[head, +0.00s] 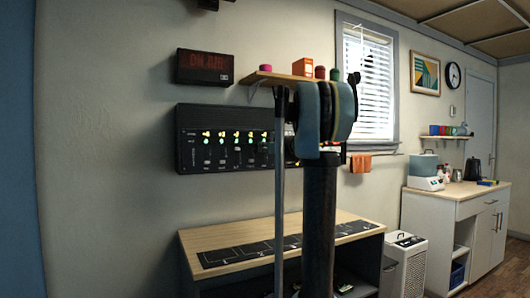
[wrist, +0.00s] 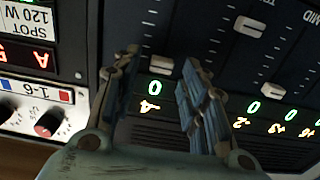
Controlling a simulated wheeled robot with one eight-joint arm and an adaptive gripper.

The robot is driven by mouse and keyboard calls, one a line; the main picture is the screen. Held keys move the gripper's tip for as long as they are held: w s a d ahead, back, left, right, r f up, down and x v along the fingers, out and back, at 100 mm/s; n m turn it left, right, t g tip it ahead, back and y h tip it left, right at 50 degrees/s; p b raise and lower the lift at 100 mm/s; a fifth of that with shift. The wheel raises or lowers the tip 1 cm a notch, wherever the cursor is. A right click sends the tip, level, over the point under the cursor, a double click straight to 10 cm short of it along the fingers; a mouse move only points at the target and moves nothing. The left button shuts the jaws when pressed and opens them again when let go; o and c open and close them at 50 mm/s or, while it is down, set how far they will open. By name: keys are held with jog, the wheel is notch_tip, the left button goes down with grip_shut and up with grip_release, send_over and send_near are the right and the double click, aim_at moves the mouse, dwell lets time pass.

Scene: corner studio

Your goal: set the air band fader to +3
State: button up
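The black fader panel (head: 225,138) is on the wall in the head view, its right end hidden behind my arm. In the wrist view the panel appears turned over, and I see three pale fader caps. The leftmost cap (wrist: 160,64) lies between my fingertips; I cannot read a name for it, so I cannot confirm it is the air band. My gripper (wrist: 160,61) is open, with a visible gap on both sides of the cap.
Two more fader caps, one upper (wrist: 248,27) and one lower (wrist: 271,90), are to the right. A wooden shelf (head: 268,78) with small objects hangs above the fader panel; a desk (head: 215,237) stands below.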

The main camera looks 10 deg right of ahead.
jog(key=v, duration=1.2)
dwell(0.5)
jog(key=s+a+f+n+g+y, duration=0.1)
jog(key=s+a+f+g, duration=0.3)
jog(key=s+a+f, duration=0.5)
jog(key=s+a+f+g, duration=0.4)
jog(key=s+f+g, duration=0.1)
jog(key=s+f, duration=0.85)
jog(key=s+d+f+m+g+h, duration=0.2)
jog(key=s+d+f+g+h, duration=0.1)
jog(key=s+f, duration=0.8)
jog(key=s+d+f+m+g+h, duration=0.2)
jog(key=s+d+f, duration=0.3)
jog(key=s+f, duration=0.6)
jog(key=shift+s+d+f+g+h, duration=0.35)
jog(key=shift+f+g+h, duration=0.2)
jog(key=shift+h, duration=0.25)
jog(key=shift+a, duration=0.1)
